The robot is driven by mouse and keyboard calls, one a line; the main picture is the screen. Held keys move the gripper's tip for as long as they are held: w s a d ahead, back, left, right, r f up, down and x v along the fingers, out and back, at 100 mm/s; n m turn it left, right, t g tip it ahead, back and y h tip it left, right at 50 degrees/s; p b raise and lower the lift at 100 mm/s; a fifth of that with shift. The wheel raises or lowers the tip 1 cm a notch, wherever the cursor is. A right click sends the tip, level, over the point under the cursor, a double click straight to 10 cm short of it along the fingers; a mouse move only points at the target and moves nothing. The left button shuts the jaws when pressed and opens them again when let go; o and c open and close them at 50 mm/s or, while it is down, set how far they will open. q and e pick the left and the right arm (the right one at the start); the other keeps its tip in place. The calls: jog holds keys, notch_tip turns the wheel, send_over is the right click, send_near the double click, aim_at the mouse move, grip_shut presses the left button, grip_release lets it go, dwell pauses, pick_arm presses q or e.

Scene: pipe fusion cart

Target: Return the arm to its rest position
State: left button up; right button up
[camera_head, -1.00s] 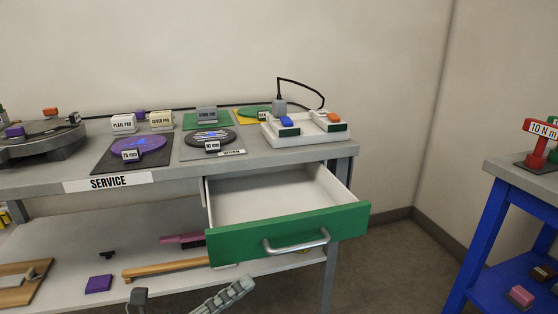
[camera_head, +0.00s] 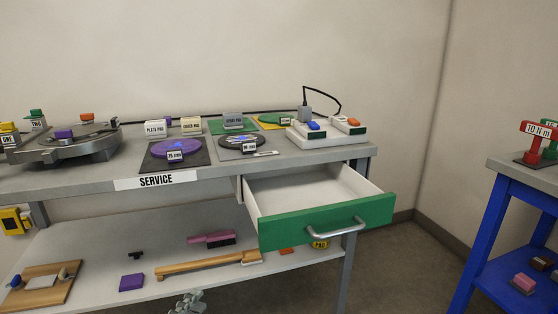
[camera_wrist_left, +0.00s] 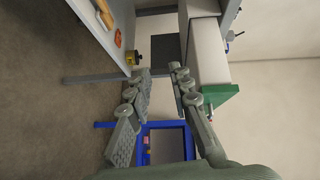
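My left gripper (camera_head: 188,303) shows only partly at the bottom edge of the head view, in front of and below the lower shelf, clear of the drawer. In the left wrist view its two fingers (camera_wrist_left: 158,76) are apart, with nothing between them. The drawer (camera_head: 326,220) with a green front and grey handle is pulled out from the bench and looks empty inside. Its green front (camera_wrist_left: 221,96) shows beside one finger in the wrist view. My right gripper is not in view.
The grey service bench (camera_head: 215,172) carries pads, discs and a white switch box (camera_head: 327,134). Its lower shelf (camera_head: 95,262) holds a wooden-handled tool (camera_head: 210,263) and a purple block (camera_head: 131,282). A blue table (camera_head: 480,225) stands at right, with bare floor between.

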pick_arm(q)
jog(key=s+a+f+n+g+y, duration=0.25)
jog(key=a+f+n+y, duration=0.3)
jog(key=f+n, duration=0.35)
jog(key=s+a+f+n+g+y, duration=0.1)
jog(key=s+a+f+n+g, duration=0.1)
jog(key=s+f+n+g, duration=0.3)
jog(key=s+a+f+n+g+y, duration=0.1)
jog(key=s+f+n+g, duration=0.4)
jog(key=s+f, duration=0.9)
jog(key=shift+a+g, duration=0.35)
jog(key=shift+a, duration=0.05)
